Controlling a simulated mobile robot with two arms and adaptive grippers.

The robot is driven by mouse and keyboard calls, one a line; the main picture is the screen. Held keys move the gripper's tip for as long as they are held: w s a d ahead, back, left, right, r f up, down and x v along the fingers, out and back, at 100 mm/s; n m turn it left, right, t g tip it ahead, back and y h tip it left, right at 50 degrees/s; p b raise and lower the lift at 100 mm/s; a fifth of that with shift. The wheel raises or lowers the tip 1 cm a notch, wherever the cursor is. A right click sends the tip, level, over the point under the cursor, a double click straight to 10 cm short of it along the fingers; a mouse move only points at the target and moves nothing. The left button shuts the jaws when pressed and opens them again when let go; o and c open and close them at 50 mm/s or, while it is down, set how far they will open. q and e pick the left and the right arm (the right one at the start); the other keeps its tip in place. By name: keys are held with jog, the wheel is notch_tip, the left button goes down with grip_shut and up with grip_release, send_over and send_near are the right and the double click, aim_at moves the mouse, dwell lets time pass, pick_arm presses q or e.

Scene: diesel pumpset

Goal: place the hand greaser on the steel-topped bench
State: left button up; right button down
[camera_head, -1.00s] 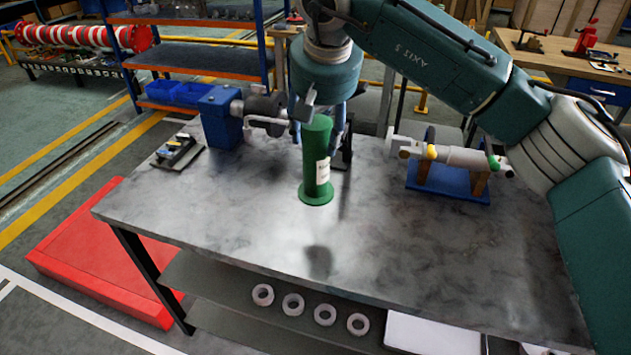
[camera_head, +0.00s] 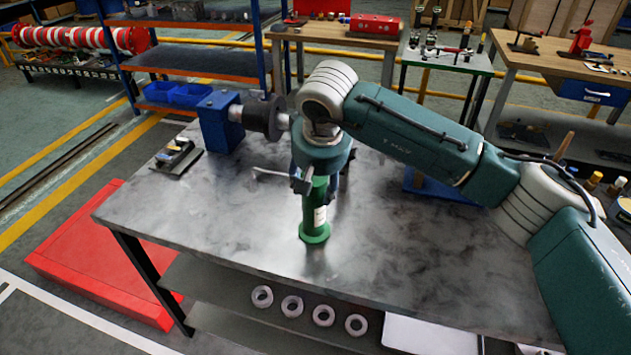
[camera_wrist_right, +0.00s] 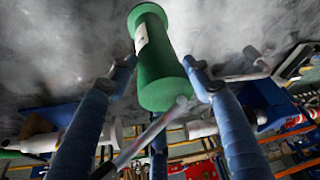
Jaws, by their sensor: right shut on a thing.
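The hand greaser (camera_head: 315,215) is a green cylinder with a white label and a wider round foot. It stands upright over the middle of the steel-topped bench (camera_head: 410,265). My right gripper (camera_head: 316,186) is above and around its upper part, shut on it. In the right wrist view the greaser (camera_wrist_right: 160,62) lies between the blue fingers of my right gripper (camera_wrist_right: 162,75), with a thin metal lever near its end. Its foot is at or very close to the bench top; I cannot tell whether it touches. My left gripper is not in view.
A blue vise-like fixture (camera_head: 222,120) and a small dark tray of parts (camera_head: 178,157) stand at the bench's back left. A blue stand (camera_head: 420,183) is partly hidden behind my arm. White rings (camera_head: 292,305) lie on the lower shelf. The bench front is clear.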

jog(key=shift+r, duration=0.2)
jog(key=shift+f, duration=0.15)
jog(key=c, duration=0.8)
grip_release()
jog(key=shift+f, duration=0.1)
jog(key=shift+s, duration=0.1)
jog(key=shift+r, duration=0.3)
jog(key=b+v, duration=0.2)
jog(key=v, duration=0.9)
jog(key=shift+s+r, duration=0.2)
jog(key=shift+r, duration=0.1)
jog(key=shift+f, duration=0.1)
